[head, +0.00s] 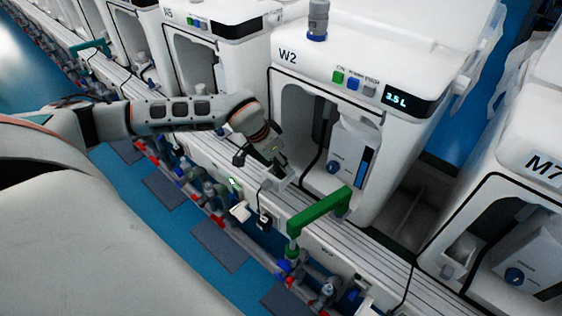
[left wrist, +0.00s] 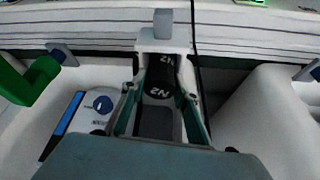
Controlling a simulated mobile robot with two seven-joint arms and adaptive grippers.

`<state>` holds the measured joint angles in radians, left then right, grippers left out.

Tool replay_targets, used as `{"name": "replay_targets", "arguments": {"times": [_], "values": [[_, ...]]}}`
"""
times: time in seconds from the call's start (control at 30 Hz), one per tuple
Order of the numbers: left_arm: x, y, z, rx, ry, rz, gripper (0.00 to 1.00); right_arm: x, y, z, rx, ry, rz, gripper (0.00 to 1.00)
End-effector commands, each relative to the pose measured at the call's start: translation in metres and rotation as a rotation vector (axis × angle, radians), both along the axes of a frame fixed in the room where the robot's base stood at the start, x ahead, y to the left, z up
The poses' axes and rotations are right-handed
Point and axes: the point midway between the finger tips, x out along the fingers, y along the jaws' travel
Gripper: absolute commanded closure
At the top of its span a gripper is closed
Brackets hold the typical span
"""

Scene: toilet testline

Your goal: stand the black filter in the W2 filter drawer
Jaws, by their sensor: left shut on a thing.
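The W2 machine (head: 310,70) stands at the middle of the head view with its front bay open. My left gripper (head: 272,168) reaches in from the left, at the bay's lower left edge. In the left wrist view my left gripper (left wrist: 160,112) is shut on the black filter (left wrist: 160,78), which carries white lettering. A white drawer (left wrist: 150,44) with a grey tab lies at the filter's far end and partly around it. Whether the filter rests on the drawer's floor is hidden. The filter cannot be made out in the head view. My right gripper is not in view.
A green handle (head: 318,214) stands out from the ribbed front rail, right of my gripper; it also shows in the left wrist view (left wrist: 28,80). A dispenser unit with a blue knob (head: 333,167) is inside the bay. Pipes and valves run below the rail.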

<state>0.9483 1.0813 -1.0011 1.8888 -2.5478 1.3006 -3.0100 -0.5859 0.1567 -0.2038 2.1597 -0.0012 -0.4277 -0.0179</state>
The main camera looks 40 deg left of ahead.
Motion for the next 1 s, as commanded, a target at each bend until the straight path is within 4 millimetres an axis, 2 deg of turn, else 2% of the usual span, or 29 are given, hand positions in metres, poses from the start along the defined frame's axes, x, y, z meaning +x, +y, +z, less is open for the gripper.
{"name": "replay_targets", "arguments": {"times": [0.27,0.3,0.33,0.37,0.77,0.87,1.0], "values": [[0.0,0.0,-0.001,0.0,-0.001,0.0,0.93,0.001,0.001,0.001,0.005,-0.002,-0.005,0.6],[0.0,0.0,-0.002,0.0,-0.001,0.0,0.66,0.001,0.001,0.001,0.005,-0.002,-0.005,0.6],[0.0,0.0,-0.001,0.0,-0.001,-0.001,0.58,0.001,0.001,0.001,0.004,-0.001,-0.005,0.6],[0.0,0.0,-0.001,0.0,-0.001,0.0,0.54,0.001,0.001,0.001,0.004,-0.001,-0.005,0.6],[0.0,0.0,0.003,0.0,-0.002,0.0,0.54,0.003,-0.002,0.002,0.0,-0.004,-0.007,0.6],[-0.003,0.002,0.015,0.002,-0.006,-0.001,0.54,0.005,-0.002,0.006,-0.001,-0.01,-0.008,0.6],[-0.013,0.005,0.041,0.002,-0.01,-0.001,0.54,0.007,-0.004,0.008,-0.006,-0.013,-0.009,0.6]]}}
